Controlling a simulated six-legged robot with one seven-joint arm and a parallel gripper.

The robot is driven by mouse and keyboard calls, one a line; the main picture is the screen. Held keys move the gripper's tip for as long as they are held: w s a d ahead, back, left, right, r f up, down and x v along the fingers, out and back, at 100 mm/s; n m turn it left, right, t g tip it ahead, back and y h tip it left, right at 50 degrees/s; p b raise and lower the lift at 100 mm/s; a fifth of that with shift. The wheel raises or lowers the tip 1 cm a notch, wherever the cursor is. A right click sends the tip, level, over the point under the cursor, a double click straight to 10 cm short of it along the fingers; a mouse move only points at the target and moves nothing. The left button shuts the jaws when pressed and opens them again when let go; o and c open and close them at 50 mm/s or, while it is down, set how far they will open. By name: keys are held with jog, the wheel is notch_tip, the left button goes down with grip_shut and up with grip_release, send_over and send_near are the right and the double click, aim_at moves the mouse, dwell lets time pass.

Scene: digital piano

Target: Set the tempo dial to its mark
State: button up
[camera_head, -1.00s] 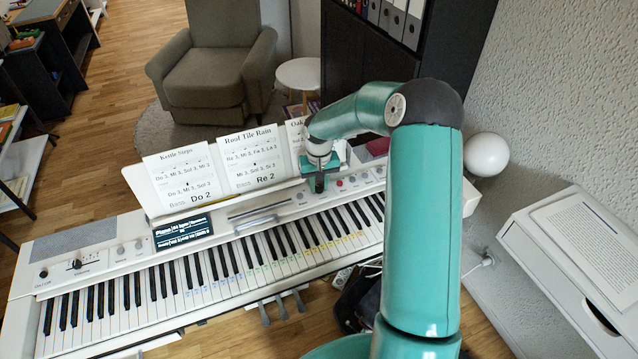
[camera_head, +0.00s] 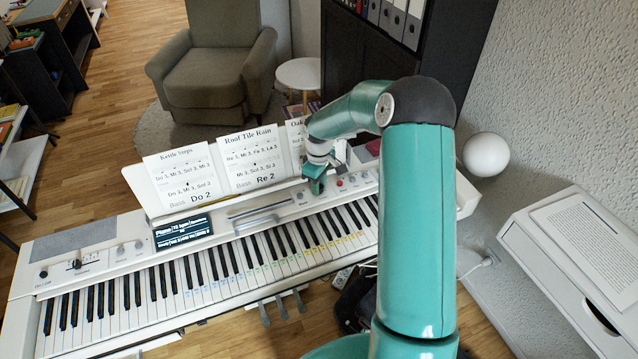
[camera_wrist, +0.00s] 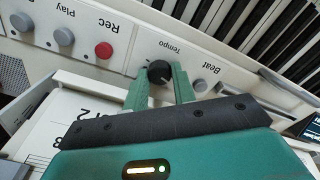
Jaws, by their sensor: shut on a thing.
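The tempo dial (camera_wrist: 159,73) is a small black round knob with a pale pointer line, beside the printed word "Tempo" on the piano's white panel. My gripper (camera_wrist: 161,85) is shut on it, one green finger on each side of the knob. The pointer line runs toward the lower right in the wrist view. The mark around the dial cannot be made out clearly. In the head view my gripper (camera_head: 315,188) is down at the panel and hides the dial. The piano's dark display (camera_head: 183,232) shows lit text too small to read surely.
Sheet music (camera_head: 250,158) stands just behind. The keys (camera_head: 220,270) lie in front.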

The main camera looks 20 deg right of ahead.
dwell(0.3)
jog(key=o, duration=1)
jog(key=shift+r, duration=0.1)
notch_tip(320, 180, up, 14)
dwell(0.3)
